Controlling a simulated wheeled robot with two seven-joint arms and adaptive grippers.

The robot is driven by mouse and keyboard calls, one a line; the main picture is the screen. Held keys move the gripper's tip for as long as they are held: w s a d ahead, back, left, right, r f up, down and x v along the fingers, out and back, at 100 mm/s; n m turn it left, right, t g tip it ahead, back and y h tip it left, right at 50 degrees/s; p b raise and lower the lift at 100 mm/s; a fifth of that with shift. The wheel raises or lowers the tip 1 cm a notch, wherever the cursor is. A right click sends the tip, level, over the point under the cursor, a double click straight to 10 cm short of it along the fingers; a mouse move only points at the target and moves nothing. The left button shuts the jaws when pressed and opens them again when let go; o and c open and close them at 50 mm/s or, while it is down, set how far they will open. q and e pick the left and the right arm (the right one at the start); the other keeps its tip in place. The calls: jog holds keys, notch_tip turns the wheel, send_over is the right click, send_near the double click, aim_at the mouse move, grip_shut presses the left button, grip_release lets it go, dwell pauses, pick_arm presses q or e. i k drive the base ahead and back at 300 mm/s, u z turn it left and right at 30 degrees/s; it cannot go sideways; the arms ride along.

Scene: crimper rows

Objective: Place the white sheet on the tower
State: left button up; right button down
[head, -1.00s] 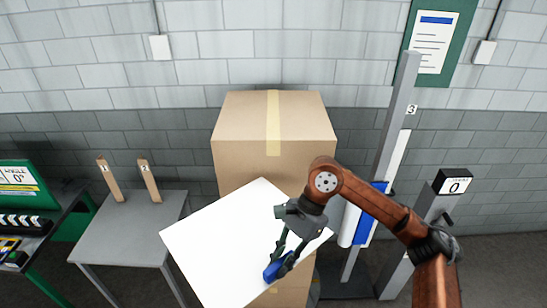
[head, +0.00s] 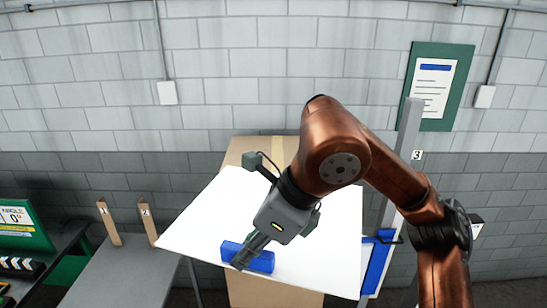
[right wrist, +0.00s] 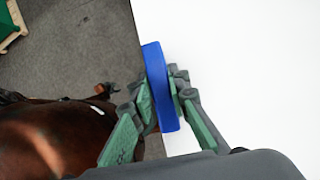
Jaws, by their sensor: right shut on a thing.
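The white sheet (head: 195,225) is a flat square panel with a blue grip block (head: 264,262) at its near edge. My right gripper (head: 243,256) is shut on the blue block and holds the sheet in the air, slightly tilted. In the right wrist view the fingers (right wrist: 163,92) close on both sides of the blue block, with the white sheet (right wrist: 245,65) at right. The tower of cardboard boxes (head: 245,148) stands behind and below the sheet, which hides most of it. Whether sheet and tower touch cannot be told. My left gripper is not in view.
A grey table (head: 118,275) with two numbered wooden posts stands at left, beside a dark bench with a green angle sign (head: 20,228). A grey upright post (head: 408,145) marked 3 stands right of the tower, with a blue-and-white panel (head: 377,265) by it.

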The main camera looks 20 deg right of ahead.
aim_at(278, 157)
jog(key=i, duration=1.4)
jog(key=z, duration=0.05)
